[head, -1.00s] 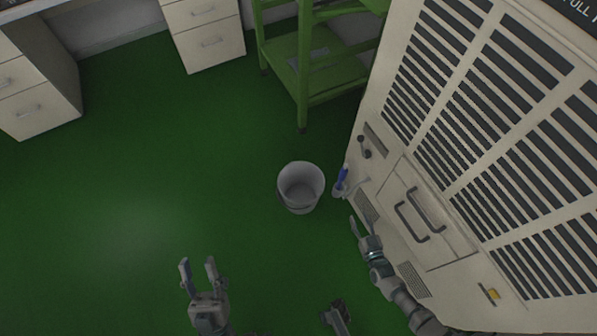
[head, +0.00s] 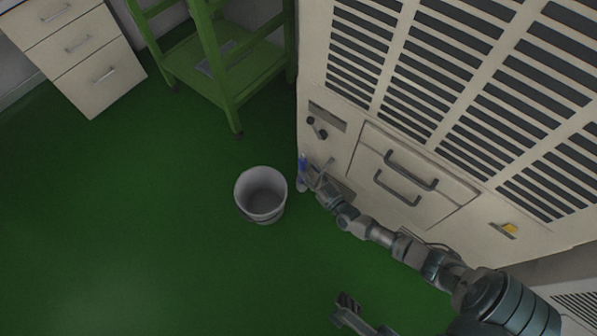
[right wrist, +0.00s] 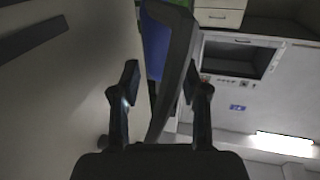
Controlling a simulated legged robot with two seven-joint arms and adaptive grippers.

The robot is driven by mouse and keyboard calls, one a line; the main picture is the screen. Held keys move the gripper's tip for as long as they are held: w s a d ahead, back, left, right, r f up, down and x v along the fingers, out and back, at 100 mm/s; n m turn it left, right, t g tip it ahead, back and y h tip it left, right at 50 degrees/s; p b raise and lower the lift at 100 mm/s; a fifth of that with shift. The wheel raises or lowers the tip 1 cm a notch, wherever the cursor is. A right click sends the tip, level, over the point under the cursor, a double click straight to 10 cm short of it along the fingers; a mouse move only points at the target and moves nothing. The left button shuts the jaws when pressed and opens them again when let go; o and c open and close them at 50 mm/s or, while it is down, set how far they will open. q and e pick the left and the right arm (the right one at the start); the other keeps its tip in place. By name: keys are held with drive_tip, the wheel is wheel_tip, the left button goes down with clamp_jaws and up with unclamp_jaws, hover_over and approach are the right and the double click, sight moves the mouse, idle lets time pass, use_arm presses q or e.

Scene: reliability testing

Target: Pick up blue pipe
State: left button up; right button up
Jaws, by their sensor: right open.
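The blue pipe (head: 302,162) is small in the head view, close to the lower left edge of the large beige cabinet (head: 345,135). A pale part shows below its blue top. My right gripper (head: 316,178) is open, just right of the pipe and low by the cabinet. I cannot tell whether a finger touches the pipe.
A grey bucket (head: 261,194) stands on the green floor just left of the pipe. A green shelf frame (head: 236,88) stands behind it, with white drawers (head: 77,45) at the upper left. The cabinet has dark handles (head: 397,186) on its front. The floor at left is clear.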

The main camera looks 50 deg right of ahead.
sight(305, 164)
drive_tip(key=w, duration=0.1)
drive_tip(key=w+b, duration=0.1)
drive_tip(key=w, duration=0.1)
drive_tip(key=w+d+b, duration=0.1)
drive_tip(key=shift+w+d+r, duration=0.1)
drive_tip(key=shift+w+r, duration=0.1)
drive_tip(key=shift+r, duration=0.05)
drive_tip(key=shift+w+r, duration=0.2)
drive_tip(key=shift+r, duration=0.1)
clamp_jaws()
